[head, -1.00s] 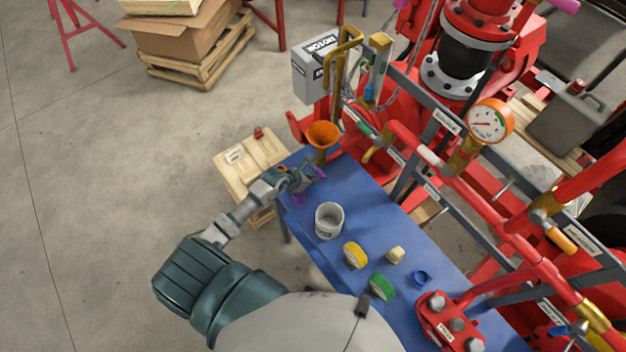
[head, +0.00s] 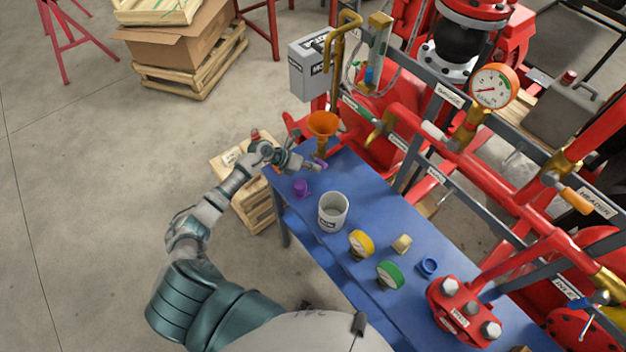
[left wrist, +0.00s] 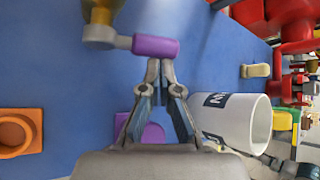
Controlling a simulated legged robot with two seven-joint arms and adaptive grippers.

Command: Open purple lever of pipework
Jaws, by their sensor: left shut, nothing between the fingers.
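The purple lever (left wrist: 156,47) lies level at the top middle of the left wrist view, joined to a grey-and-brass valve (left wrist: 100,35). In the head view the purple lever (head: 321,163) shows small below the orange funnel (head: 323,124). My left gripper (left wrist: 160,64) is shut and empty. Its fingertips (head: 314,166) are right at the lever's side; I cannot tell whether they touch it. The lever is not between the fingers. My right gripper is not in view.
On the blue table (head: 355,188) stand a purple piece (head: 301,188), a white mug (head: 333,212), yellow (head: 361,243) and green (head: 390,274) round items and a blue ring (head: 428,266). An orange square piece (left wrist: 20,132) shows in the wrist view. Red pipework (head: 430,130) borders the right.

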